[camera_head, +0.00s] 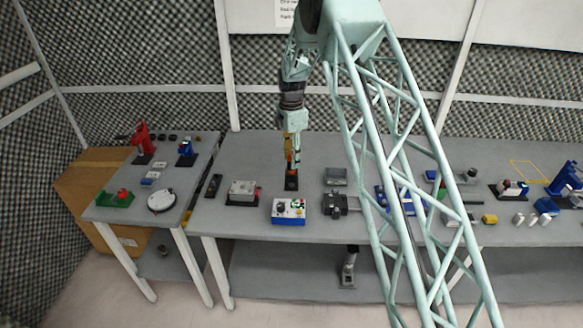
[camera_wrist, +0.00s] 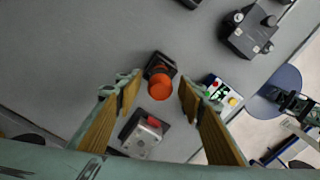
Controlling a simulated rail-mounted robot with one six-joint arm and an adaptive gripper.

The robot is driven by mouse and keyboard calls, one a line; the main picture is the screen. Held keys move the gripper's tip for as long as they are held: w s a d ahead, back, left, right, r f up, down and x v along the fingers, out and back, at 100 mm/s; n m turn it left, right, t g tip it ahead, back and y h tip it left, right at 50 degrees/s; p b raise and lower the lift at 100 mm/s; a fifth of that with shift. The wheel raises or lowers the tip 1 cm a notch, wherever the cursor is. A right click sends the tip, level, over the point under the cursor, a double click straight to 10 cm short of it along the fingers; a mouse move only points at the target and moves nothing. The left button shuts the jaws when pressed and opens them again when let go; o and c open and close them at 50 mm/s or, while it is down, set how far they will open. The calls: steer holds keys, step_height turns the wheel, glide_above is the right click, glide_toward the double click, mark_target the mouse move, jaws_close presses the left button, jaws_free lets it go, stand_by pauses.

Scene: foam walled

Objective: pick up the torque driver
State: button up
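The torque driver appears to be the upright piece with a round orange top (camera_wrist: 160,86), standing in a small black holder (camera_wrist: 159,63) in the wrist view. In the head view its orange part (camera_head: 290,167) shows just under my gripper, above the black holder (camera_head: 291,183) on the bench. My gripper (camera_wrist: 157,101) is open, with its wood-coloured fingers on either side of the orange top and gaps to it on both sides. The fingers point down over it, and I see no contact. The driver's lower shaft is hidden.
A grey box with a red part (camera_head: 243,189) stands left of the holder. A blue-and-white button box (camera_head: 289,209) is in front, and a dark grey device (camera_head: 336,204) is to the right. A grey bin (camera_head: 335,176) stands behind that device. Bench (camera_head: 262,153) behind is bare.

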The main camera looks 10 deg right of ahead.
steer(key=shift+f, duration=1.3)
steer(key=shift+c, duration=0.5)
steer(key=c, duration=0.9)
steer(key=shift+r, duration=0.15)
steer(key=shift+r, duration=5.05)
